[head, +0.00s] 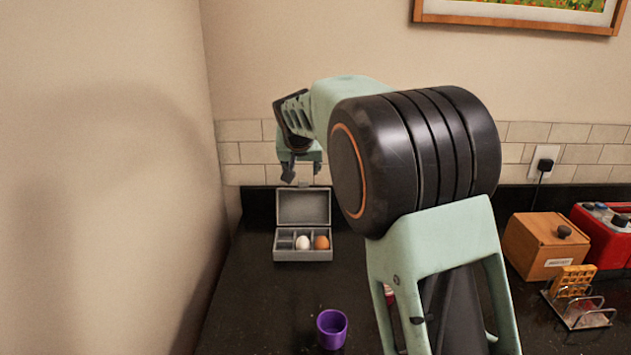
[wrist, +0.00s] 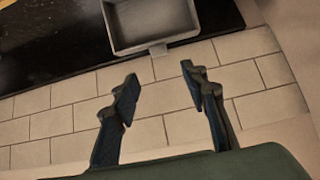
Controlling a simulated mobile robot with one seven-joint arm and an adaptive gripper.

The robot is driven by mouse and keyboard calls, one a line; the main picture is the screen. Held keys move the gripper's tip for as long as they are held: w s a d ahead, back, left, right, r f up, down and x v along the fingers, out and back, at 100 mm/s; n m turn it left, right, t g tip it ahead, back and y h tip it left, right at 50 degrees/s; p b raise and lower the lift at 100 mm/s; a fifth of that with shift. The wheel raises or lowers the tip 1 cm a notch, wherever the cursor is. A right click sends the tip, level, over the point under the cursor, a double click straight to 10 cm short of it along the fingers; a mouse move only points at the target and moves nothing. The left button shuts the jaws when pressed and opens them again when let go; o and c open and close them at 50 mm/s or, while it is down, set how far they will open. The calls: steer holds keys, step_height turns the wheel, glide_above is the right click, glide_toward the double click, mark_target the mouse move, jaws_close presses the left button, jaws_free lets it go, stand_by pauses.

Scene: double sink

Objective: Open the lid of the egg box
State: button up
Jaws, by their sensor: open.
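The grey egg box (head: 303,254) sits on the dark counter near the left wall. Its lid (head: 303,207) stands raised at the back, about upright. Inside, a white egg (head: 303,243) and a brown egg (head: 321,242) lie in compartments; the left compartments look empty. My gripper (head: 288,175) is above and behind the raised lid, apart from it. In the wrist view my gripper (wrist: 160,78) is open with nothing between its fingers. The grey lid (wrist: 150,47) shows at the top of that view, beyond the fingertips.
A purple cup (head: 332,328) stands on the counter in front of the egg box. The tiled wall is close behind my gripper.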

mark_target(303, 189)
steer(key=p+x, duration=0.1)
steer(key=x, duration=0.9)
steer(key=shift+f, duration=0.1)
jaws_close()
